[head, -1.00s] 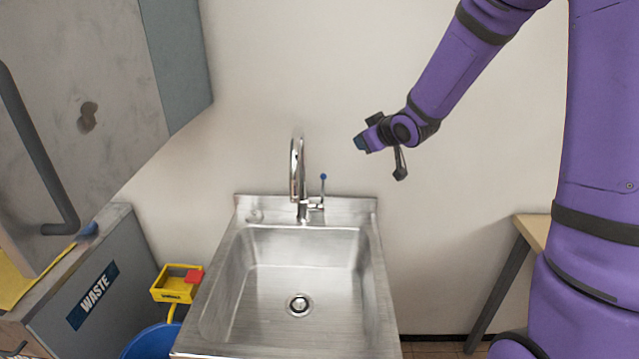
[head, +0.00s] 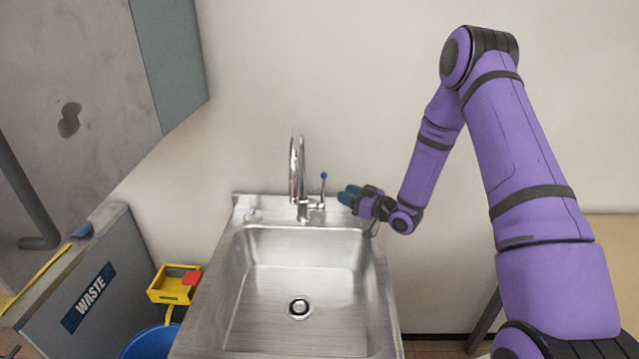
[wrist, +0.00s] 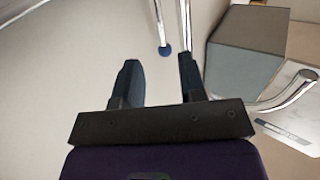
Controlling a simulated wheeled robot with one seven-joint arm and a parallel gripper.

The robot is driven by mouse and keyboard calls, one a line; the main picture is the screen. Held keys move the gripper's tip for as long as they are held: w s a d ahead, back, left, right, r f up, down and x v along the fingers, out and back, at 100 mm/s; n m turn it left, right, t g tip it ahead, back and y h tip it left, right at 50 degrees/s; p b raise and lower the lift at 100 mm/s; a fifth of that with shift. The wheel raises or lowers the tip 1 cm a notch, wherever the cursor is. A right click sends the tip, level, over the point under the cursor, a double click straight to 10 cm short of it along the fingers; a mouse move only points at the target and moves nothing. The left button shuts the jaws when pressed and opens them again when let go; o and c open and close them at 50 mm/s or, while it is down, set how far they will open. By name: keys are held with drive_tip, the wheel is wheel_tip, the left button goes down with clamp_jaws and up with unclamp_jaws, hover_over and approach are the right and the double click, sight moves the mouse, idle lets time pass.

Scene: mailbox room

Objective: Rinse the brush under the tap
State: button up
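The steel tap (head: 297,170) rises at the back of the sink (head: 240,300), with a thin lever (head: 323,190) topped by a blue knob at its right. My gripper (head: 347,196) is just right of the lever, its dark fingers pointing left. In the wrist view, the fingers (wrist: 160,72) are spread with nothing between them. The blue knob (wrist: 165,50) shows just beyond the fingertips, and a chrome tube (wrist: 184,25) runs behind the right finger. I cannot make out a brush for certain; a blue piece (head: 82,230) lies on the waste cabinet.
The grey waste cabinet (head: 125,260) stands left of the sink. A yellow caddy (head: 160,296) with a red item and a blue bucket (head: 150,343) sit between them. A large grey door or panel (head: 75,80) hangs upper left. The basin is empty.

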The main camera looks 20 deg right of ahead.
drive_tip(key=x, duration=1.1)
drive_tip(key=shift+s, duration=0.1)
clamp_jaws()
